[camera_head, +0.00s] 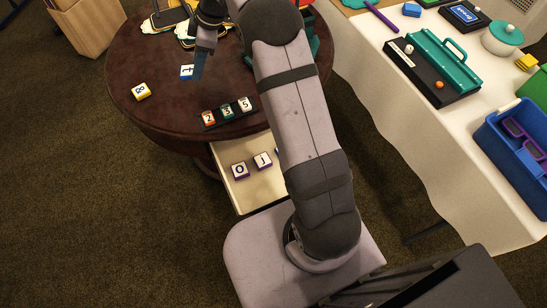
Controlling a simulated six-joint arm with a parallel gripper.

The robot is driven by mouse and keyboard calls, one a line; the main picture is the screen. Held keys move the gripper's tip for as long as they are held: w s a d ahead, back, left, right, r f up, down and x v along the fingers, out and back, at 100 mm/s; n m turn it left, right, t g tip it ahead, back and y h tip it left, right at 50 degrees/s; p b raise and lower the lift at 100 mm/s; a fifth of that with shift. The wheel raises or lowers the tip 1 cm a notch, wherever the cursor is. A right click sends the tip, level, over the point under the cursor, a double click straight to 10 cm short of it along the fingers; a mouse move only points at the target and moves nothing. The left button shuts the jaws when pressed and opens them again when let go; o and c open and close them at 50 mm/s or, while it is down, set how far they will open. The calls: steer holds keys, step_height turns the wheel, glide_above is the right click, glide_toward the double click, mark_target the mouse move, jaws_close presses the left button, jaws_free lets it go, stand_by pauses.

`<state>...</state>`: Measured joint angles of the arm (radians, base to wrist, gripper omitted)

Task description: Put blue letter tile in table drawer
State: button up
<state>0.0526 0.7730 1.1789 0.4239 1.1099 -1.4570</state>
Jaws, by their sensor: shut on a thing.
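My gripper (197,73) points down over the far left part of the round dark table, shut on the blue letter tile (186,72). The tile has a white face with a dark letter, and the finger covers its right side. I cannot tell whether it touches the tabletop. The table drawer (248,199) is open below the table's near edge. Purple letter tiles, one marked O (240,170) and one marked j (263,161), lie in it. My arm hides the drawer's right side.
A yellow number tile (142,91) lies on the round table's (165,118) left. A dark rack (209,125) with number tiles stands near its front edge. Cards (168,18) lie at the back. A white-clothed table (400,130) with a blue bin (510,150) stands right.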

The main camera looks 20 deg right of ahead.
steer(key=s+d+f+n+g+b, duration=0.1)
steer(key=s+d+f+n, duration=0.15)
steer(key=s, duration=0.45)
steer(key=s+d+f+n+g+b, duration=0.1)
steer(key=s+d+n, duration=0.15)
steer(key=s, duration=0.45)
steer(key=s+d+f+n+b, duration=0.1)
steer(key=s+d, duration=0.3)
steer(key=s, duration=0.3)
steer(key=n+g, duration=0.1)
steer(key=n, duration=0.1)
glide_above(279, 183)
steer(key=d, duration=0.2)
step_height(279, 183, down, 3)
steer(key=shift+w+a+f+b, duration=0.15)
steer(key=shift+f+b, duration=0.45)
steer(key=shift+f, duration=1.9)
steer(key=shift+w+a+f+b, duration=0.15)
steer(key=shift+f+b, duration=0.45)
steer(key=shift+f, duration=1.85)
steer(key=shift+d+f, duration=0.1)
steer(key=shift+f, duration=0.05)
steer(key=o, duration=1.1)
